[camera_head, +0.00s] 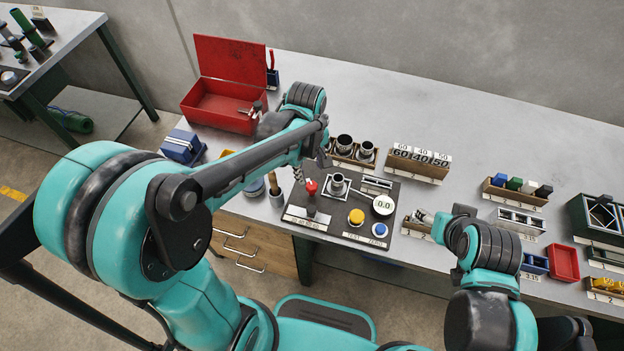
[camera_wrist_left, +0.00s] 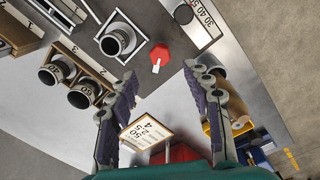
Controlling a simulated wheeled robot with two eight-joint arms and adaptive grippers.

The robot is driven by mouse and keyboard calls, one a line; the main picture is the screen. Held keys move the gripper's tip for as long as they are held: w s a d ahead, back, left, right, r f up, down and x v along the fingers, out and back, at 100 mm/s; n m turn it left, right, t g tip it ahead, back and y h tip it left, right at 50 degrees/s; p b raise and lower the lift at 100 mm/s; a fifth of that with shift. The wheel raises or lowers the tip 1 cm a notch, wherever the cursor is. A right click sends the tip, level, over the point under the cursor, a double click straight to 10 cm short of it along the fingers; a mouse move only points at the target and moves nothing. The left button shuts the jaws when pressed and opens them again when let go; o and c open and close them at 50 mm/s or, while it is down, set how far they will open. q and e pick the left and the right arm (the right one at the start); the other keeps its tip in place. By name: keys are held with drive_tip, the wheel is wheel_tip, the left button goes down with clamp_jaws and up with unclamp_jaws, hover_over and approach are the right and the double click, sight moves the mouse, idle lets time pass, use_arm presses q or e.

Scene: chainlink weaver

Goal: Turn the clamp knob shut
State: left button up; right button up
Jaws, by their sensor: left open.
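The red clamp knob (camera_head: 310,187) stands on the dark fixture board (camera_head: 330,228) at its left side. In the left wrist view the knob (camera_wrist_left: 164,53) is a faceted red cap with a white mark pointing toward the picture's bottom. My left gripper (camera_head: 312,167) hangs just above and behind the knob, partly hidden by my arm. In the left wrist view its two fingers (camera_wrist_left: 160,82) are spread apart with nothing between them; the knob lies beyond the fingertips, apart from them. A metal cup (camera_head: 337,184) sits beside the knob on the board.
A round gauge reading 0.0 (camera_head: 383,205), a yellow button (camera_head: 355,216) and a blue button (camera_head: 380,230) share the board. Metal cups in a wooden tray (camera_head: 345,155) stand behind it. An open red toolbox (camera_head: 215,110) stands back left. The back right tabletop is clear.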

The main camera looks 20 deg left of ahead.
sight(312, 185)
use_arm(q)
wheel_tip(312, 185, down, 8)
drive_tip(key=b, duration=0.2)
drive_tip(key=shift+w+d+b, duration=0.1)
drive_tip(key=shift+d+b, duration=0.05)
drive_tip(key=shift+b, duration=0.2)
clamp_jaws()
